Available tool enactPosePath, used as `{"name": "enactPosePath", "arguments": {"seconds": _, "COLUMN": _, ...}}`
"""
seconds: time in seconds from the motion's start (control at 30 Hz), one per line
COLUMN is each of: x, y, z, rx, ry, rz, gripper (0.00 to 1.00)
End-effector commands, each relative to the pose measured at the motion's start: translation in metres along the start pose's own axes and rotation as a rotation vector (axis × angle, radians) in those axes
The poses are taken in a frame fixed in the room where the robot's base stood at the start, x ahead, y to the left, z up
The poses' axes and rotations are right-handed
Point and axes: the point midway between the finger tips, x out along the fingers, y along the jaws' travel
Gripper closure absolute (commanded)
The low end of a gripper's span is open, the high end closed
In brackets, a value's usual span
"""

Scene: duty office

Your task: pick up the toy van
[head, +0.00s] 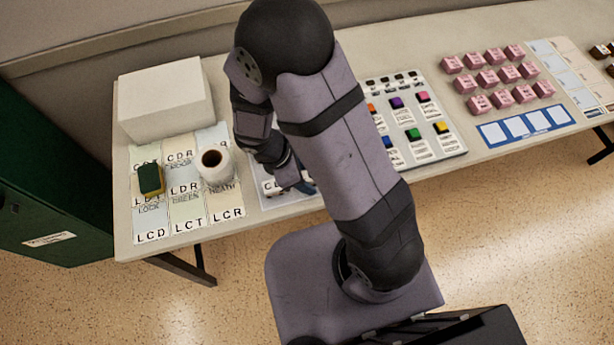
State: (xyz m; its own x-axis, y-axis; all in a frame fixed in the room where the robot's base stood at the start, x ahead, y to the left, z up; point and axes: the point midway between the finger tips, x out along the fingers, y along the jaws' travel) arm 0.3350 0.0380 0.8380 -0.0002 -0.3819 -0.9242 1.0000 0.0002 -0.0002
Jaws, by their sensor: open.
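I cannot make out a toy van for certain; my own arm covers the middle of the table. My gripper (293,184) points down over a white lettered card (275,203) just left of my thick arm link. It is open, but its fingers are small and partly hidden here. A small dark blue-grey patch shows at the fingers; I cannot tell whether it is part of the gripper or a thing beside it.
Right of my arm are a board of coloured blocks (418,118) and several pink blocks (488,78).

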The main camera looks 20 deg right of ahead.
Motion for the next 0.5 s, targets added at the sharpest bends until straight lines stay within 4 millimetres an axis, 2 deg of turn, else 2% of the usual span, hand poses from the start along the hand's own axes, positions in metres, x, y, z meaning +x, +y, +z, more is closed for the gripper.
{"name": "enactPosePath", "arguments": {"seconds": 0.07, "x": -0.0002, "y": 0.0000, "z": 0.0001, "rx": 0.000, "ry": 0.000, "rz": 0.000, "gripper": 0.49}}
{"name": "enactPosePath", "arguments": {"seconds": 0.2, "x": -0.0003, "y": 0.0000, "z": 0.0001, "rx": 0.000, "ry": 0.000, "rz": 0.000, "gripper": 0.83}}
{"name": "enactPosePath", "arguments": {"seconds": 0.27, "x": -0.0003, "y": 0.0000, "z": 0.0002, "rx": 0.000, "ry": 0.000, "rz": 0.000, "gripper": 0.93}}
{"name": "enactPosePath", "arguments": {"seconds": 0.5, "x": -0.0006, "y": 0.0000, "z": 0.0002, "rx": 0.000, "ry": 0.000, "rz": 0.000, "gripper": 0.94}}
